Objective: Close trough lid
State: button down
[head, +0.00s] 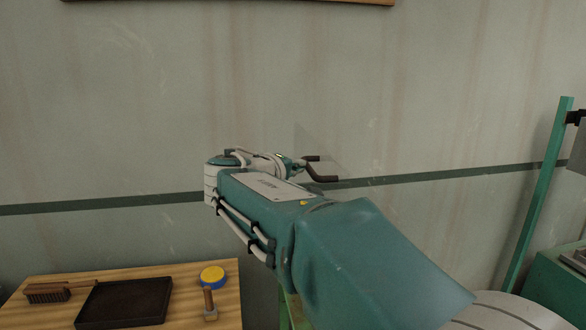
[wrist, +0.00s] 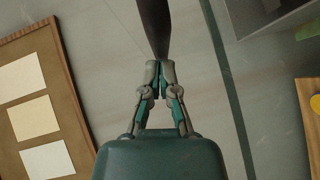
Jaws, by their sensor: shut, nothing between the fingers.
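No trough lid can be made out for certain in either view. My gripper (head: 322,169) is held out in front of the wall in the head view, above the level of the wooden table. A green-framed machine is cut off at the right of the head view, with a green post (head: 540,195) and a grey panel (head: 577,160). A green housing (head: 556,283) stands low beside it.
A wooden table (head: 222,312) at lower left holds a black tray (head: 124,303), a brush (head: 48,294), a yellow round thing (head: 212,277) and a small wooden-handled tool (head: 209,304). A framed board with papers (wrist: 72,85) and a grey box-like shape (wrist: 262,22) show in the wrist view.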

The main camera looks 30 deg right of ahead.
jog(key=s+d+f+m+y, duration=0.2)
jog(key=s+d+y, duration=0.1)
jog(key=d, duration=0.7)
jog(key=s+d+f+m+y, duration=0.2)
jog(key=s+d+y, duration=0.1)
jog(key=d, duration=0.7)
jog(key=s+d+f+m+y, duration=0.1)
jog(key=d+f+m+y, duration=0.1)
jog(key=d+f, duration=0.3)
jog(key=s+d+f+m+t+y, duration=0.1)
jog(key=d+f+y, duration=0.4)
jog(key=f, duration=0.7)
jog(key=shift+s+d+m, duration=0.5)
jog(key=shift+m, duration=0.1)
jog(key=shift+f, duration=0.15)
